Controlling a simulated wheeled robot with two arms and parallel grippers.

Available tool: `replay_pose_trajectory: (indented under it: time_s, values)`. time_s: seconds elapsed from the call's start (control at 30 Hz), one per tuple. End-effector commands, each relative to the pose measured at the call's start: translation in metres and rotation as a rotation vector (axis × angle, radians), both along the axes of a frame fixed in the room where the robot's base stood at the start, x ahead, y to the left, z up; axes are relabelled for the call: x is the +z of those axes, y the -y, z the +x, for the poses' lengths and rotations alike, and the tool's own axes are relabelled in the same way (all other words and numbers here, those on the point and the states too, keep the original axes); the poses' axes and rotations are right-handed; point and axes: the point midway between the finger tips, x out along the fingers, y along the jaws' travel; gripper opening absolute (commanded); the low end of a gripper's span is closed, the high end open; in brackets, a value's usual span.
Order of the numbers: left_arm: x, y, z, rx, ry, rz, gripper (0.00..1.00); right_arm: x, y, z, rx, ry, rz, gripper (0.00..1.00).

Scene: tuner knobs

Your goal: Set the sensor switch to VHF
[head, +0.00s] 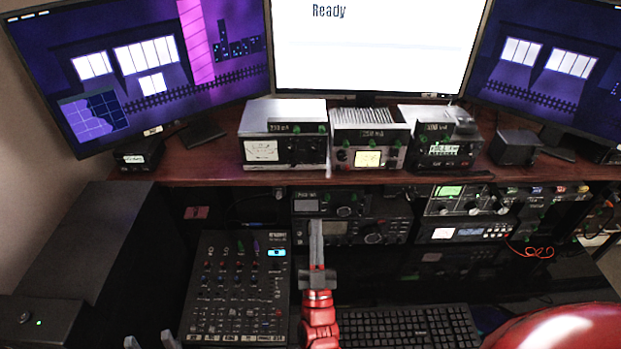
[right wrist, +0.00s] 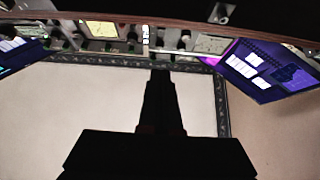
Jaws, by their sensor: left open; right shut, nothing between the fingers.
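I cannot pick out a sensor switch or a VHF mark; the small panel lettering is unreadable. Three radio units stand on the wooden shelf: a left unit with a pale meter (head: 283,134), a middle unit with a lit yellow meter (head: 368,138) and a right unit (head: 440,138). All carry small knobs, several of them green. My right gripper (head: 316,228) is shut and empty, pointing up in front of the dark radio rack (head: 372,232) under the shelf. It shows as a dark shape in the right wrist view (right wrist: 160,78). My left gripper (head: 150,342) is open, fingertips just visible at the bottom left.
A mixer panel (head: 238,290) lies left of my right gripper, and a keyboard (head: 400,328) lies to its right. The wooden shelf edge (head: 250,176) runs above the rack. Three monitors stand behind.

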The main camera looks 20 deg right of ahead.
Motion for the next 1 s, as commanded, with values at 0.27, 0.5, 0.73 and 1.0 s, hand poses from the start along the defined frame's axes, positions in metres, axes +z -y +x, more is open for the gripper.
replay_pose_trajectory:
  time_s: [0.27, 0.5, 0.73, 1.0]
  values:
    - [0.018, 0.0, 0.0, 0.0, 0.0, 0.0, 0.5, 0.025, 0.007, 0.023, 0.0, 0.004, 0.0, 0.0]
    - [0.044, 0.0, 0.0, 0.0, 0.0, 0.0, 0.5, 0.057, 0.018, 0.062, -0.001, 0.001, -0.001, 0.0]
    - [0.061, 0.0, 0.0, 0.0, 0.0, 0.0, 0.5, 0.065, 0.027, 0.093, 0.0, 0.002, -0.001, 0.0]
    - [0.069, 0.0, 0.0, 0.0, 0.0, 0.0, 0.5, 0.058, 0.032, 0.111, 0.001, 0.0, -0.001, 0.0]
